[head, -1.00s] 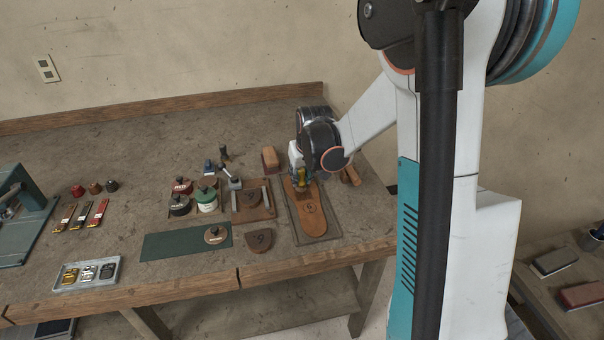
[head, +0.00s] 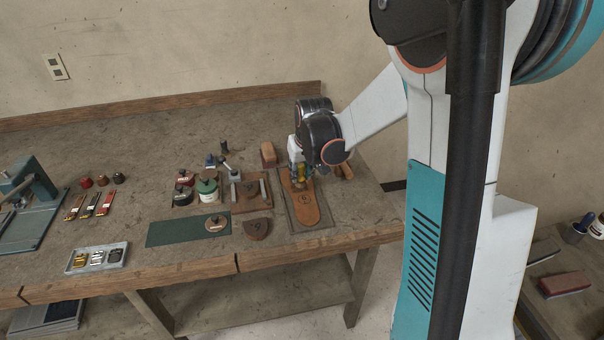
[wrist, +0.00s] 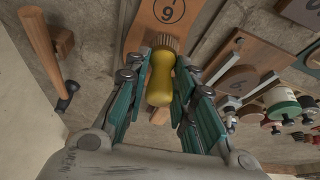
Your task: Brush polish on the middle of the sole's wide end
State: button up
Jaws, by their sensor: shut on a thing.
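My gripper (wrist: 165,68) is shut on a brush with a yellow handle (wrist: 160,85); the fingers stand on either side of it. The brush's bristles (wrist: 166,44) point at the brown sole (wrist: 150,35), which bears a circled number. The bristles overlap the sole's end in the wrist view; I cannot tell for sure whether they touch. In the head view the sole (head: 306,212) lies lengthwise on a dark tray (head: 324,222). My gripper (head: 299,180) is over its far end and hides part of it.
A clamp board (head: 238,207), a dark heel piece (head: 257,229), lidded pots (head: 208,195) and a green mat (head: 165,233) lie left of the sole. A brick-like block (head: 268,154) stands behind. A wooden-handled hammer (wrist: 40,45) is close beside my gripper in the wrist view.

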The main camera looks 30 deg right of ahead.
jog(key=shift+r+p, duration=1.3)
jog(key=shift+r, duration=0.85)
